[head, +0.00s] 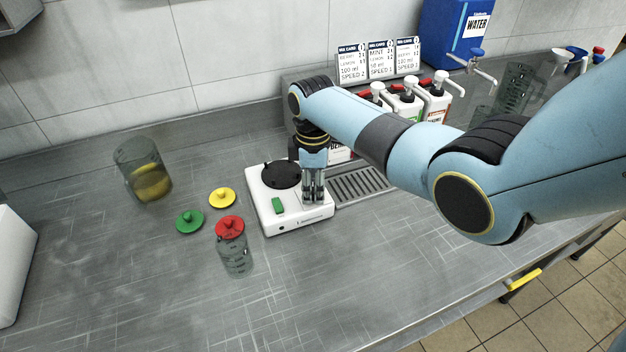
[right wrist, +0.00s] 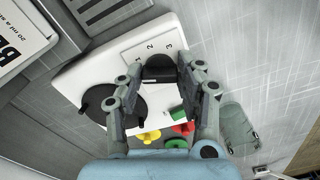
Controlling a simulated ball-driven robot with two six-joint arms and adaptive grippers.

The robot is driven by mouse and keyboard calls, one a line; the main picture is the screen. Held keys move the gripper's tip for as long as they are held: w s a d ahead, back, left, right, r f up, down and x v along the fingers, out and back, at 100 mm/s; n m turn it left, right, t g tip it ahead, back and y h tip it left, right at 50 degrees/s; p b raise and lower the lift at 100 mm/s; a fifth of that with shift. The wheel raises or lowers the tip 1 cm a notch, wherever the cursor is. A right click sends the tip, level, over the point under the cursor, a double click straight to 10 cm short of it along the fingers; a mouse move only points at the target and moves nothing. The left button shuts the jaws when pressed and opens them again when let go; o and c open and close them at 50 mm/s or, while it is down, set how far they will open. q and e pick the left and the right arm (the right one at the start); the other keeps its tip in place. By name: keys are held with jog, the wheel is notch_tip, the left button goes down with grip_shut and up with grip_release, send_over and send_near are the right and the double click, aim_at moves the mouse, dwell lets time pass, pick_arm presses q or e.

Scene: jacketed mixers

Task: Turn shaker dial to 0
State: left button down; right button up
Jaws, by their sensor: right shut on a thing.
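The white shaker (head: 285,224) stands on the steel counter, with a round black platform (head: 281,175) and a green switch (head: 277,205) on top. My right gripper (head: 313,201) points straight down at the shaker's right front corner. In the right wrist view, the right gripper (right wrist: 160,66) is shut on the black dial (right wrist: 158,73), a finger on each side. The numbers 1, 2 and 3 show on the white panel (right wrist: 134,55) beside it. The dial's pointer and any 0 mark are hidden or too small to tell. My left gripper is not in view.
A grey drain grate (head: 360,185) lies right of the shaker. Yellow (head: 222,197), green (head: 189,221) and red (head: 229,227) lids are to its left, the red one at a clear beaker (head: 236,258). A jar of yellow liquid (head: 148,180) stands far left. The front counter is clear.

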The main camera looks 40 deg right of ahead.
aim_at(313, 188)
jog(key=shift+n+p, duration=0.8)
jog(key=shift+n, duration=1.3)
jog(key=o, duration=1.2)
jog(key=shift+c, duration=0.2)
jog(key=shift+r, duration=0.1)
notch_tip(313, 188, up, 12)
